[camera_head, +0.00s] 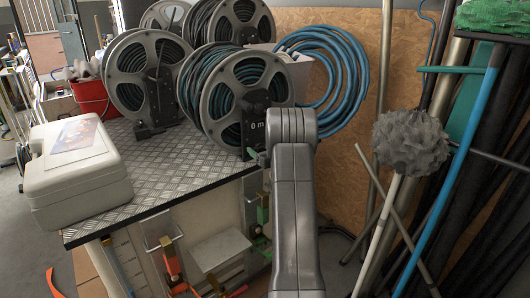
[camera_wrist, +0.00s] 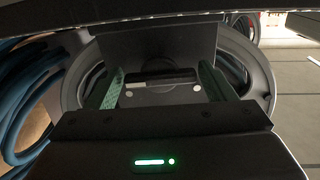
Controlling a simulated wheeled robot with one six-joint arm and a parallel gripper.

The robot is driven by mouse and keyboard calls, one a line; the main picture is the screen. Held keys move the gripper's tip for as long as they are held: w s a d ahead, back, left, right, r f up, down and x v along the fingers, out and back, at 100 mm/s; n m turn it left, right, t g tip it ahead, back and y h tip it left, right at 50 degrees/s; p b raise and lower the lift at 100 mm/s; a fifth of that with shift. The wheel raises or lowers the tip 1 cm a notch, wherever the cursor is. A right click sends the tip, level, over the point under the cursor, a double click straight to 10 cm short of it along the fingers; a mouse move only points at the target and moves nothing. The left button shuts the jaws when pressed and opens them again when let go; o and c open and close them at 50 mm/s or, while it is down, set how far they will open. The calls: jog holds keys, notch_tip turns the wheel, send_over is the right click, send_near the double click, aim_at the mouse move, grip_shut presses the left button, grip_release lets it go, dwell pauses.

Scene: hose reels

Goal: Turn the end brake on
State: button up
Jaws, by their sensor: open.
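The end hose reel (camera_head: 240,92) stands at the right end of the table, with grey flanges, dark green hose and a black front bracket marked "0 m". My arm hides part of it. My gripper (camera_wrist: 162,72) is open in the wrist view, its two green fingers apart and pointing at the reel. Between and beyond the fingers is a dark panel (camera_wrist: 185,45) with a slotted plate (camera_wrist: 162,88) below it. No held object shows. In the head view a green finger (camera_head: 260,158) shows beside the arm, low at the reel's bracket. I cannot make out the brake or its position.
Another reel (camera_head: 148,80) stands to the left, with more reels behind. They share a checker-plate table (camera_head: 175,172) with a white case (camera_head: 78,170) and a red bucket (camera_head: 93,97). A blue hose coil (camera_head: 335,60) hangs right. Poles and pipes (camera_head: 455,160) crowd the right side.

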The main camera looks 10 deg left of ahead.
jog(key=p+v, duration=0.1)
jog(key=v, duration=1.3)
jog(key=shift+w+a, duration=0.1)
jog(key=b+x, duration=0.1)
jog(key=x, duration=1.3)
jog(key=shift+r, duration=0.1)
